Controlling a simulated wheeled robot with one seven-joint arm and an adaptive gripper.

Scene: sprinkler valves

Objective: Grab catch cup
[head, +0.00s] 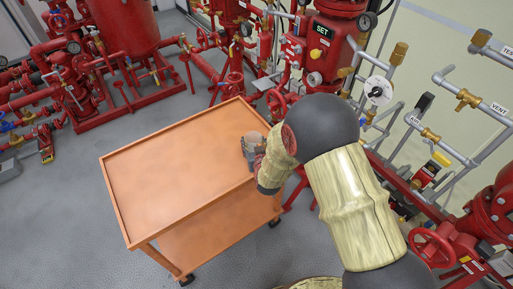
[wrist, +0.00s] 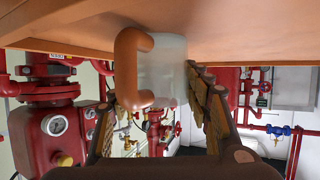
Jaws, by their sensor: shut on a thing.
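The catch cup (wrist: 168,72) is a pale, translucent cup with an orange-brown handle (wrist: 128,68), seen between my fingers in the wrist view, which looks upside down. In the head view the cup (head: 248,149) is small and grey, at the right edge of the orange cart's top. My gripper (wrist: 160,100) is shut on the cup, with a finger on either side of it. In the head view my arm partly hides the gripper. I cannot tell whether the cup touches the cart top.
The orange cart (head: 165,180) has a bare, raised-rim top and a lower shelf. Red valves and pipes (head: 320,50) stand close behind and to the right of it. A red tank (head: 125,25) stands at the back left.

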